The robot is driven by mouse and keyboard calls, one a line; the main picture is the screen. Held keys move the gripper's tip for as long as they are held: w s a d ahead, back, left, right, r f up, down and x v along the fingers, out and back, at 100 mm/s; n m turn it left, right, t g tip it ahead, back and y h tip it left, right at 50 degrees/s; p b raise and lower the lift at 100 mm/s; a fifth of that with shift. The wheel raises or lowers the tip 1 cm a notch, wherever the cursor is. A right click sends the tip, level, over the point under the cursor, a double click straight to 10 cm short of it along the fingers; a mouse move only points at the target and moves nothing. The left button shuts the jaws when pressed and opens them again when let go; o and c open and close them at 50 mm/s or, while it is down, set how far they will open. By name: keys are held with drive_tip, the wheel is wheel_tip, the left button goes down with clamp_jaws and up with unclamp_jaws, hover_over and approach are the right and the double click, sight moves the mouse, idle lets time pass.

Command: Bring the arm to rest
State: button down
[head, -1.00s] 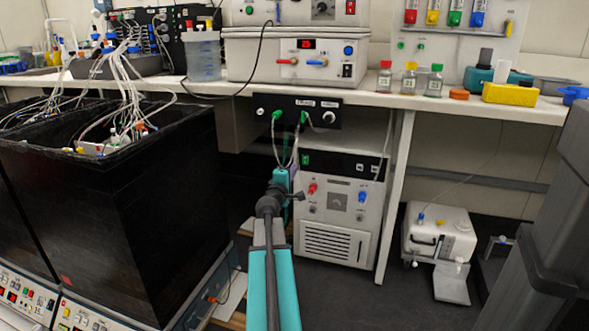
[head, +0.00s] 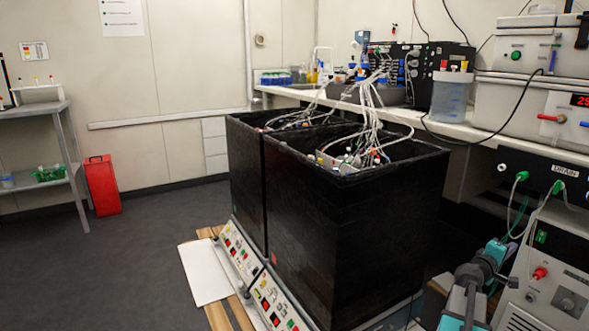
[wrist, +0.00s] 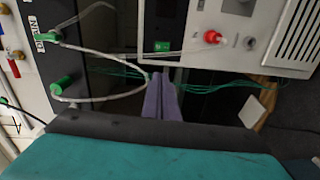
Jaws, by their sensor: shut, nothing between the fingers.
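My arm (head: 470,285) is at the lower right of the head view, in front of the bench. The fingers point toward the gap beside the white unit (wrist: 275,35). Green-ended tubes from the drain panel (wrist: 68,60) hang close to the fingers. Whether a tube touches them, I cannot tell.
Two tall black shaker boxes (head: 340,230) with tubing bundles stand left of my arm. A bench (head: 465,128) with instruments runs along the back right. A shelf (head: 40,108) and a red container (head: 102,186) stand far left. Open floor (head: 120,260) lies left of the boxes.

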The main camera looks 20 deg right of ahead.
drive_tip(key=w+a+f+m+g+y+p, duration=0.1)
drive_tip(key=w+a+f+y+p, duration=0.2)
drive_tip(key=a+f+p, duration=0.65)
drive_tip(key=w+a+f+y+p, duration=0.25)
drive_tip(key=a+f+y, duration=0.2)
drive_tip(key=a, duration=1.05)
drive_tip(key=w+a+f+m+g+y+p, duration=0.15)
drive_tip(key=w+a+f+p, duration=0.4)
drive_tip(key=a, duration=0.75)
drive_tip(key=s+a+f+g+y+p, duration=0.15)
drive_tip(key=s+a+p, duration=0.3)
drive_tip(key=a, duration=0.55)
drive_tip(key=s+a+f+y+p, duration=0.3)
drive_tip(key=s+a, duration=0.2)
drive_tip(key=a, duration=0.5)
drive_tip(key=s+a+r+n+g+y+p, duration=0.1)
drive_tip(key=s+a+p, duration=0.6)
drive_tip(key=s+a, duration=0.7)
drive_tip(key=a+r+g+y, duration=0.1)
drive_tip(key=a+g+y, duration=0.1)
drive_tip(key=a+y, duration=0.1)
drive_tip(key=shift+g, duration=0.4)
drive_tip(key=shift+s+r+n, duration=0.1)
drive_tip(key=shift+s+n, duration=0.05)
drive_tip(key=shift+n, duration=0.1)
